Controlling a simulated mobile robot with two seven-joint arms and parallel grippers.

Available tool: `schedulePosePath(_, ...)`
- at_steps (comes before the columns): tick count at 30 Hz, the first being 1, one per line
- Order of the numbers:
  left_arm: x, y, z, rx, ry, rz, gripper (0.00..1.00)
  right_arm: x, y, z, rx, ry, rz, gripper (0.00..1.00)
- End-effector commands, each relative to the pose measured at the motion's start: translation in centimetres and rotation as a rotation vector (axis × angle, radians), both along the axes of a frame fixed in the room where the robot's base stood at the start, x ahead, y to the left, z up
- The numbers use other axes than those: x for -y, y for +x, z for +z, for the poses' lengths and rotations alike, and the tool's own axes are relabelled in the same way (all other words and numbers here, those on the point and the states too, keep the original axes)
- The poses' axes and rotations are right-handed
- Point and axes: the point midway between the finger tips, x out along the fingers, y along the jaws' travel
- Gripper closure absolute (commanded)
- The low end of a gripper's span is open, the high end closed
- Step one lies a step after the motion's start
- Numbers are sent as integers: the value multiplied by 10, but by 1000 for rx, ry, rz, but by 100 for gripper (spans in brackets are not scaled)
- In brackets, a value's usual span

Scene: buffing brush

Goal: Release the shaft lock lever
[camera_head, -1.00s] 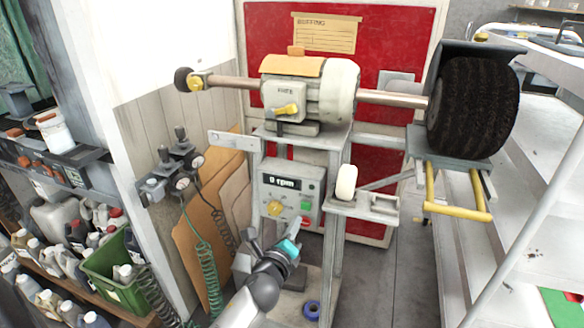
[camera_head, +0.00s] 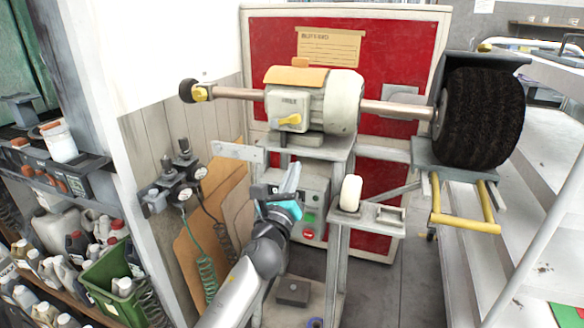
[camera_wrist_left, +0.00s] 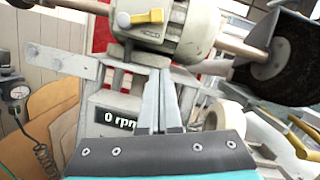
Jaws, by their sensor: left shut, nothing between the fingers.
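The yellow shaft lock lever (camera_head: 290,119) is on the front of the cream motor housing (camera_head: 340,100) of the buffing machine. It also shows at the top of the left wrist view (camera_wrist_left: 140,18), lying roughly sideways with its yellow tip to the right. My left gripper (camera_head: 291,180) is below the lever, in front of the control box (camera_head: 314,190), apart from the lever. In the left wrist view its fingers (camera_wrist_left: 160,95) are together and empty, pointing up toward the motor. The gripper hides much of the control box. My right gripper is not in view.
The dark brush wheel (camera_head: 482,118) is at the right end of the shaft (camera_head: 400,109). A metal bracket plate (camera_head: 238,152) juts left below the motor. A yellow tubular handle (camera_head: 462,218) hangs below the wheel. The rpm display (camera_wrist_left: 118,115) reads 0.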

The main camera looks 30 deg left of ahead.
Motion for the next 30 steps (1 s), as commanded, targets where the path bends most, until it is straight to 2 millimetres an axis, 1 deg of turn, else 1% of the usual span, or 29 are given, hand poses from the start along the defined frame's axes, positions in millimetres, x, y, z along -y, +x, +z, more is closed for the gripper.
schedulePosePath(1, -3, 8, 3, 3, 1, 0, 100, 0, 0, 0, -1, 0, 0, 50)
schedulePosePath(3, -6, 19, 6, 2, 2, 0, 100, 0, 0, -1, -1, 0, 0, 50)
schedulePosePath(15, -25, 73, 19, 2, 0, 1, 100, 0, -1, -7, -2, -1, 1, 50)
schedulePosePath(18, -30, 71, 37, 1, 4, 1, 100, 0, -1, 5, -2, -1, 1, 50)
schedulePosePath(21, -33, 70, 47, 1, 2, 0, 100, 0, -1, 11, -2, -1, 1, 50)
schedulePosePath(25, -36, 69, 54, 0, 1, -1, 100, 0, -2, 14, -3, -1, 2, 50)
schedulePosePath(30, -37, 68, 56, -1, 1, 0, 100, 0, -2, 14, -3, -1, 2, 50)
